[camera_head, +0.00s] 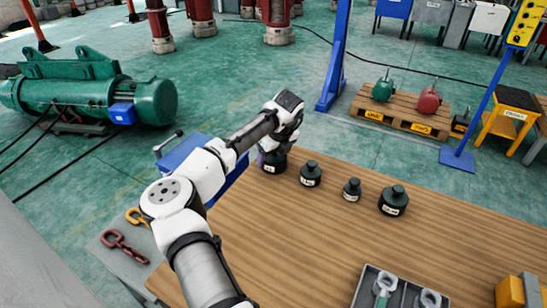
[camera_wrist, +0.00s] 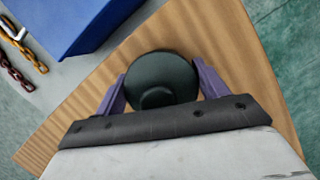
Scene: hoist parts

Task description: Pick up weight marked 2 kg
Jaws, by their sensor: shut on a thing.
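Several dark weights with knobs and pale labels stand in a row near the far edge of the wooden table (camera_head: 330,240). The leftmost weight (camera_head: 272,167) is partly hidden by my gripper (camera_head: 272,152). The others are a medium one (camera_head: 311,176), a smaller one (camera_head: 351,191) and a larger one (camera_head: 393,203). The labels are too small to read. In the wrist view, the purple fingers of my gripper (camera_wrist: 161,84) are shut around a round dark weight (camera_wrist: 162,68), seen from above. I cannot tell whether it is clear of the table.
A grey tray (camera_head: 362,290) with metal fittings and a yellow block (camera_head: 509,291) are at the table's near side. A blue box (camera_wrist: 68,22) and chain hooks (camera_head: 125,245) lie to the left. The table's middle is clear.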

